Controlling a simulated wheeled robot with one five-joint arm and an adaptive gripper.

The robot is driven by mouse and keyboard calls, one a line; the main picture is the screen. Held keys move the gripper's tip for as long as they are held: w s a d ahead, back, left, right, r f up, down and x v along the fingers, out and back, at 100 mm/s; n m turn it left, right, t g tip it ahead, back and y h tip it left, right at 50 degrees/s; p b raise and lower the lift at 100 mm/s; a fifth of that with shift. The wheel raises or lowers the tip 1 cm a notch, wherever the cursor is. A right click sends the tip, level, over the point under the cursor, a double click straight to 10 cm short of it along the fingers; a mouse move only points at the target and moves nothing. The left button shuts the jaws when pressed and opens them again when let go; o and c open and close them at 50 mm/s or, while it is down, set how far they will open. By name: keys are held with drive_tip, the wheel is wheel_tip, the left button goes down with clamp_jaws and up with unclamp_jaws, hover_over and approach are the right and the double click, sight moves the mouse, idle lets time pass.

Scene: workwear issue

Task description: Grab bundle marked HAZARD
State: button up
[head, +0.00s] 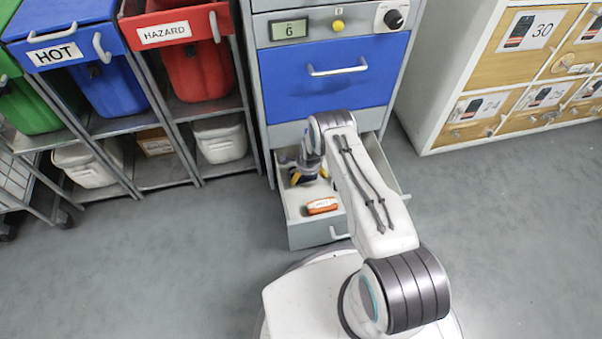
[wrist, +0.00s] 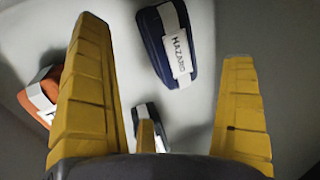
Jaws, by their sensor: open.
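In the wrist view, a dark blue bundle (wrist: 156,45) with a white band reading HAZARD lies on the pale drawer floor. It lies beyond and between my yellow fingertips, nearer the top of the picture. My gripper (wrist: 164,42) is open, with nothing held between its fingers. In the head view my gripper (head: 309,176) reaches down into the open drawer (head: 308,236). I cannot clearly make out the HAZARD bundle there, as my arm and gripper cover much of the drawer.
An orange bundle (head: 322,206) lies near the drawer front; it also shows beside my left finger (wrist: 42,92). A dark bundle (wrist: 150,112) with a pale band is partly hidden by a middle finger. A red HAZARD bin (head: 197,70) and blue HOT bin (head: 108,85) stand left.

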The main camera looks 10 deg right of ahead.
sight(304, 178)
drive_tip(key=shift+w+f+b, duration=0.15)
drive_tip(key=shift+f+b, duration=0.15)
drive_tip(key=shift+f, duration=0.2)
drive_tip(key=b+x, duration=0.5)
drive_tip(key=b, duration=0.3)
drive_tip(key=shift+w, duration=0.15)
drive_tip(key=shift+r, duration=0.1)
drive_tip(key=c, duration=1.2)
